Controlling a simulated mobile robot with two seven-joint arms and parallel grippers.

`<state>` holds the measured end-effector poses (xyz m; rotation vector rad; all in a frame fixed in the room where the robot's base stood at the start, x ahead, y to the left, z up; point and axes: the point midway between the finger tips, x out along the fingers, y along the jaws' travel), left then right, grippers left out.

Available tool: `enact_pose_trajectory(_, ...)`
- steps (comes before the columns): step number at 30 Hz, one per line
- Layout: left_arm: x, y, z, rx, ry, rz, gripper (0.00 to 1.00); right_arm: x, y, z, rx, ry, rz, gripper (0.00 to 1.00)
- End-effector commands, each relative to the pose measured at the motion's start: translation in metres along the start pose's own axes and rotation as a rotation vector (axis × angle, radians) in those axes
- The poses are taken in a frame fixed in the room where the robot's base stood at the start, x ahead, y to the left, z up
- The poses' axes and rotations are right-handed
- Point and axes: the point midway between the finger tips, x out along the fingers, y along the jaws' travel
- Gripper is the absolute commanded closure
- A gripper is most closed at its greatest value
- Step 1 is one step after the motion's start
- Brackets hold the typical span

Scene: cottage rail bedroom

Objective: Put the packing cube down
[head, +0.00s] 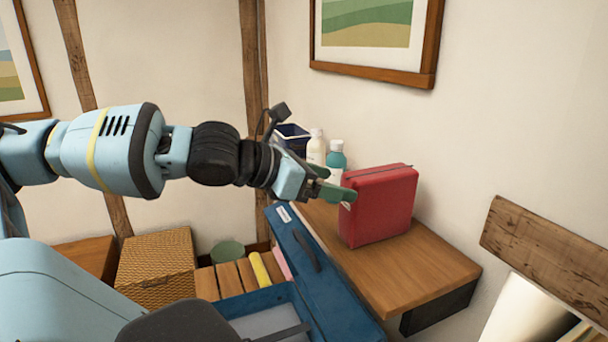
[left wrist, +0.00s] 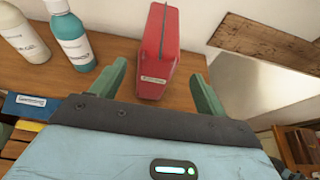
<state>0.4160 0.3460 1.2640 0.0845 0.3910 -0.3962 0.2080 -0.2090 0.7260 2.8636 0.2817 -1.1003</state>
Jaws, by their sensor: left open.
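The packing cube (head: 379,205) is a red, box-shaped case with a dark zip along its top. It stands upright on the wooden shelf top (head: 420,262). In the left wrist view the packing cube (left wrist: 158,48) lies ahead, between the spread green fingers. My left gripper (head: 338,189) is open beside the cube's left face in the head view. In the left wrist view the left gripper (left wrist: 162,88) shows a gap on both sides of the cube. My right gripper is not in view.
A white bottle (head: 316,148) and a teal bottle (head: 336,162) stand behind the cube, near a dark blue bin (head: 291,138). A blue case (head: 310,265) with a handle is beside the shelf. A wicker basket (head: 157,268) stands lower left. The shelf front is clear.

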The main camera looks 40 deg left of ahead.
Motion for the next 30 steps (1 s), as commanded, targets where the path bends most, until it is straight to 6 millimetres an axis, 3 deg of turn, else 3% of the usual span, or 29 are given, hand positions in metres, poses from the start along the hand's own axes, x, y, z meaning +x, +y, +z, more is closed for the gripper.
enact_pose_trajectory(13, -0.036, 0.001, -0.001, -0.006, 0.001, 0.004, 0.26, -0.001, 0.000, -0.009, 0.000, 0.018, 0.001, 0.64)
enact_pose_trajectory(30, -0.042, 0.002, 0.000, -0.009, -0.005, 0.007, 0.26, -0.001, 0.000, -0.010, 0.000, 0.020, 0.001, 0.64)
